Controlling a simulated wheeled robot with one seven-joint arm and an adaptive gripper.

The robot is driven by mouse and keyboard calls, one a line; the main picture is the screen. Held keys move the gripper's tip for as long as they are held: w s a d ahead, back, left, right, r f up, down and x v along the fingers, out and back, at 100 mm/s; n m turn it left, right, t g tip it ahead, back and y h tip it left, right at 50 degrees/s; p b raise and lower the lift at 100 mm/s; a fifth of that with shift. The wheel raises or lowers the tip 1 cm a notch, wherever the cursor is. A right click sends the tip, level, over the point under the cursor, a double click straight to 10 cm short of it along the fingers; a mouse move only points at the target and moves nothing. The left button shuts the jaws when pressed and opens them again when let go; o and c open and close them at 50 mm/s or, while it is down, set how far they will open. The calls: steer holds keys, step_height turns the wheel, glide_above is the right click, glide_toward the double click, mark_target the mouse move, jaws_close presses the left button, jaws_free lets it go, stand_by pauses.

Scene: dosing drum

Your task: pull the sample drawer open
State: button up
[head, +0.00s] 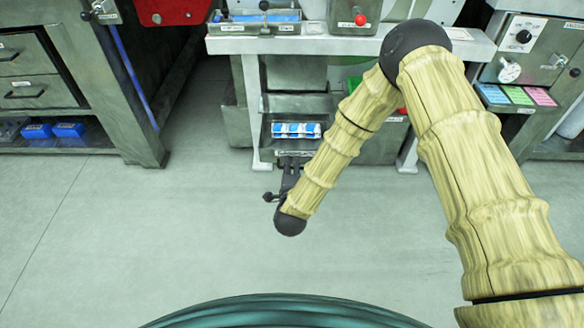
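A grey drawer (268,138) under the middle bench stands out from its housing, so its inside shows from above. Several blue-and-white packs (296,130) lie in it. A pale label strip is on its front edge, too small to read. My gripper (289,164) is at the front of this drawer, its dark fingers pointing toward the front edge. The handle is hidden by the fingers, and I cannot tell whether they are closed on it. My arm hides part of the drawer's right side.
The middle bench (330,46) carries a blue tray and a grey box with a red knob (360,20). A cabinet with shut drawers (30,92) stands at left. Coloured cards (517,96) lie at right. The floor (130,235) before the drawer is clear.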

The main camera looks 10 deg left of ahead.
steer(key=v, duration=1.2)
steer(key=shift+d, duration=0.1)
steer(key=s+d+f+n+g, duration=0.8)
steer(key=s+d+f+n, duration=0.3)
steer(key=d+f, duration=0.35)
steer(key=s+d+f+n+g, duration=0.1)
steer(key=s+d+n+g, duration=0.25)
steer(key=s+d, duration=0.45)
steer(key=s+d+f+n+g, duration=0.2)
steer(key=s+d+g, duration=0.3)
steer(key=s, duration=0.5)
step_height(320, 180, up, 32)
steer(key=d+h+p, duration=0.1)
steer(key=p, duration=3)
steer(key=shift+s+f+t, duration=0.25)
steer(key=shift+t, duration=0.2)
